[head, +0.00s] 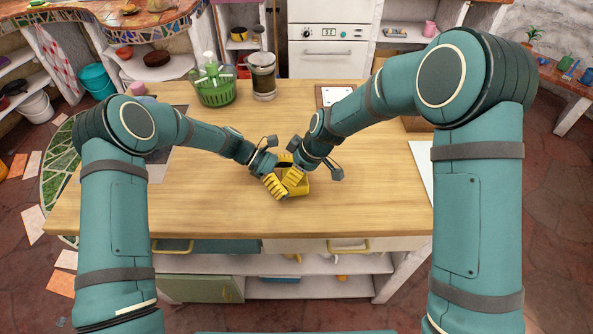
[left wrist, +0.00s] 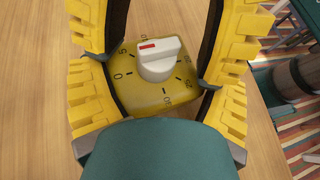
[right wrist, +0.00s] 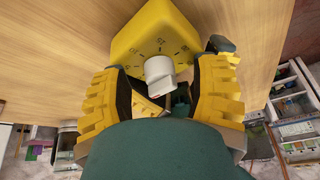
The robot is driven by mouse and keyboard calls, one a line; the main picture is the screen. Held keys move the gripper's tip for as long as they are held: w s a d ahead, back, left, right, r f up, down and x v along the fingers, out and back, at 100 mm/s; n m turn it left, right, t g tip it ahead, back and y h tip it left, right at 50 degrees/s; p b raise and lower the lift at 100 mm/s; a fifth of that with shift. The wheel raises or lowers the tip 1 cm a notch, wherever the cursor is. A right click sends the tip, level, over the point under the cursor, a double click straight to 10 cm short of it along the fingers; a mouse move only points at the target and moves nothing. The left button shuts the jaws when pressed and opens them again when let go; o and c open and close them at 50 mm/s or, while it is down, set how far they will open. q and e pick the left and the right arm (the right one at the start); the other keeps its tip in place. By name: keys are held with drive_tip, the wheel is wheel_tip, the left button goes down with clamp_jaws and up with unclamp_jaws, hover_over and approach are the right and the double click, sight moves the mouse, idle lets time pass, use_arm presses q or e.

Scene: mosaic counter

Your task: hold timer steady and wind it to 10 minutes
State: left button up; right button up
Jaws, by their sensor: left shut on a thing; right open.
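The yellow timer (head: 304,187) stands on the wooden counter, mostly hidden by my grippers in the head view. In the left wrist view its dial face (left wrist: 135,92) carries printed numbers and a white knob (left wrist: 158,62) with a red mark. The mark points up and slightly left, near a label partly hidden by the knob. My left gripper (head: 276,184) is shut on the timer's body, a yellow-padded finger on each side. My right gripper (right wrist: 160,85) is open, with the knob (right wrist: 158,68) between its fingers; contact is not clear.
A green basket with a bottle (head: 215,88) and a glass jar (head: 262,78) stand at the back of the counter (head: 220,205). A white-topped board (head: 335,96) lies behind my right arm. The counter's front is clear.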

clamp_jaws()
drive_tip(key=shift+m, duration=0.4)
idle(0.4)
drive_tip(key=m, duration=0.1)
drive_tip(key=m+t+h, duration=0.1)
drive_tip(key=m, duration=0.1)
drive_tip(key=shift+s+m+t, duration=0.15)
drive_tip(key=shift+m+t, duration=0.15)
drive_tip(key=m, duration=0.1)
drive_tip(key=m+h, duration=0.1)
drive_tip(key=m, duration=0.1)
drive_tip(key=shift+s+a+f+m+t, duration=0.1)
drive_tip(key=shift+a+m+t, duration=0.05)
drive_tip(key=shift+m+t, duration=0.15)
drive_tip(key=m+h, duration=0.2)
drive_tip(key=m, duration=0.2)
drive_tip(key=shift+t, duration=0.4)
drive_tip(key=shift+a+m+h, duration=0.1)
drive_tip(key=shift+m+h, duration=0.5)
drive_tip(key=shift+m, duration=1.5)
